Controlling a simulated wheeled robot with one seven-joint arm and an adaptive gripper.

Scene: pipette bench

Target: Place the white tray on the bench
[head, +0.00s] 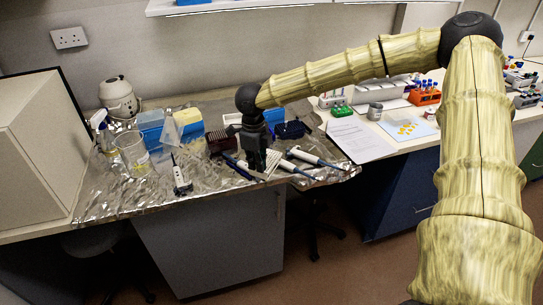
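A dark brown rack (221,141), a clear beaker (132,152) and blue boxes (188,122) stand close by. Foil at the front left is bare.

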